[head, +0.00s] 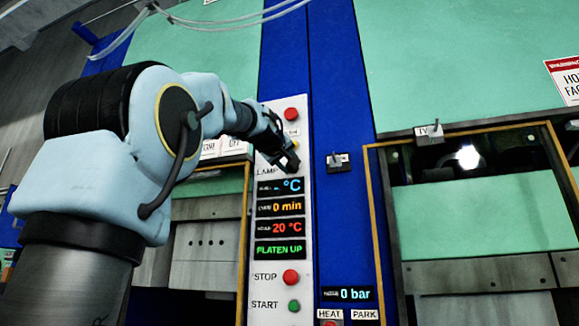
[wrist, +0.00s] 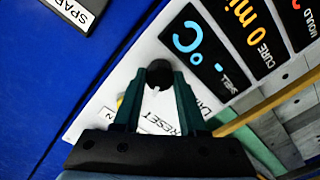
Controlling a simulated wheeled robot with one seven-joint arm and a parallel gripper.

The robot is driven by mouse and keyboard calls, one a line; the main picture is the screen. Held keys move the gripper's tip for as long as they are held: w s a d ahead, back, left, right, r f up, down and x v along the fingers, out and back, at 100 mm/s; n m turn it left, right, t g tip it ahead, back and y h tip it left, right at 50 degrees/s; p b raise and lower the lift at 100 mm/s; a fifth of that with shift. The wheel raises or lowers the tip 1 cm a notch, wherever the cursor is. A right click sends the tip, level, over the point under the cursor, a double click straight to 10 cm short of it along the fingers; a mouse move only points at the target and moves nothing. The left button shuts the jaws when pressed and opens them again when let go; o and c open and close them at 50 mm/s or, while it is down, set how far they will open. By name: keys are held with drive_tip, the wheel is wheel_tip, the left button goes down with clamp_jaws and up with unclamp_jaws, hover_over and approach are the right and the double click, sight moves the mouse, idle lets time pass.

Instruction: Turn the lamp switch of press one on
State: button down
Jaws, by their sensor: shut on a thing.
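The lamp switch is a round black knob (wrist: 158,73) with a small pale mark on its lower edge, on the white control panel (head: 262,317). My gripper (wrist: 158,80) is shut on this knob, with one finger on each side of it. In the head view my gripper (head: 291,161) is at the upper part of the panel, over the LAMP label (head: 267,172), and hides most of the knob. A partly hidden lamp label and a RESET label (wrist: 160,124) lie beside the fingers in the wrist view.
A red button (head: 291,114) is above my gripper. Below are lit displays (head: 281,206), a red STOP button (head: 291,277) and a green START button (head: 293,305). A small toggle (head: 338,161) is on the blue post to the right. A bright light (head: 467,155) shows in the right press.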

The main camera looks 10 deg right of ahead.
drive_tip(key=m+b, duration=0.3)
drive_tip(key=m, duration=0.7)
drive_tip(key=shift+b, duration=0.3)
drive_tip(key=shift+m, duration=0.4)
drive_tip(key=shift+c, duration=2.3)
unclamp_jaws()
drive_tip(key=b+v, duration=0.5)
drive_tip(key=v, duration=0.5)
drive_tip(key=shift+s+a, duration=0.15)
drive_tip(key=shift+s, duration=0.25)
